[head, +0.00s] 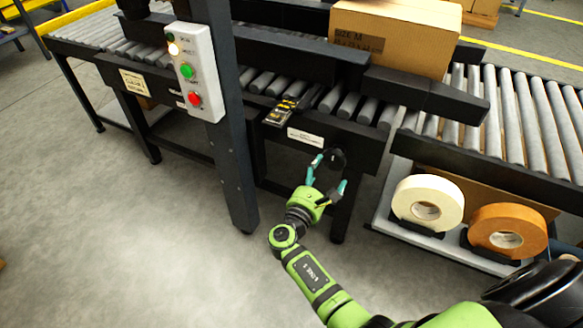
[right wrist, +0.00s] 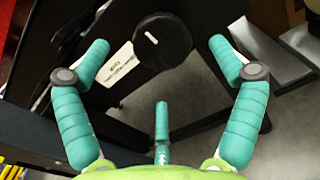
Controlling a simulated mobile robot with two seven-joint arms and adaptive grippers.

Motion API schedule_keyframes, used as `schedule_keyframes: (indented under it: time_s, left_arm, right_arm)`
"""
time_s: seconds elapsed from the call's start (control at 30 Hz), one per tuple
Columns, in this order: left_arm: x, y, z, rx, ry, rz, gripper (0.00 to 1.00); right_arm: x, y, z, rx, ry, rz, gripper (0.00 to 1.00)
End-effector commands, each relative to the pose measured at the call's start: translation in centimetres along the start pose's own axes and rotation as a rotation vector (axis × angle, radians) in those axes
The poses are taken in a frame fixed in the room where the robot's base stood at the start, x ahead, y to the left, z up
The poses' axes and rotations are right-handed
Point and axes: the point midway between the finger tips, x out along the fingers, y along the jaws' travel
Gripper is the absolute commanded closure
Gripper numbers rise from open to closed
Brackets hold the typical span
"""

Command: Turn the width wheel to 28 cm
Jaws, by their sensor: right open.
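The black round width wheel (right wrist: 165,50) sits between the teal fingers in the right wrist view, with a white mark on its face left of the wheel's middle. In the head view the wheel (head: 337,157) shows small and dark under the conveyor's side, partly behind the fingers. My right gripper (head: 329,174) is open in front of it, with fingers spread to either side. I cannot tell if any finger touches the rim. A black scale with yellow marks (head: 283,111) lies on the conveyor edge; its reading is too small to make out. My left gripper is not in view.
A cardboard box (head: 395,35) stands on the roller conveyor. A dark post with a button panel (head: 189,72) rises to the left of the wheel. White (head: 443,190) and orange (head: 525,220) tape rolls stand on a low shelf at right.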

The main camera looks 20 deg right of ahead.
Motion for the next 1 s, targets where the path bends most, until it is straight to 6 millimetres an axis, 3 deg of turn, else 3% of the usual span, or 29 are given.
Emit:
schedule_keyframes:
  time_s: [0.4,0.77,0.8,0.9,0.93,1.0]
  left_arm:
    - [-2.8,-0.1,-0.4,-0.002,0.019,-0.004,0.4]
    - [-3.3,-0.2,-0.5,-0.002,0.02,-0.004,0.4]
    - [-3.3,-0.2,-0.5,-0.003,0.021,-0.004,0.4]
    - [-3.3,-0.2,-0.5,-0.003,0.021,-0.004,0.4]
    - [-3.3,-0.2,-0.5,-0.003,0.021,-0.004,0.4]
    - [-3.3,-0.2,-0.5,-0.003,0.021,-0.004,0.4]
  right_arm:
    - [5.8,0.0,-0.1,0.0,0.001,0.001,0.07]
    - [6.5,0.0,0.0,0.002,0.004,0.002,0.07]
    - [6.5,0.0,0.0,0.002,0.004,0.002,0.15]
    - [6.5,0.0,0.0,0.002,0.004,0.002,0.55]
    - [6.5,0.0,0.0,0.002,0.003,0.002,0.63]
    - [6.5,0.0,0.0,0.002,0.003,0.002,0.64]
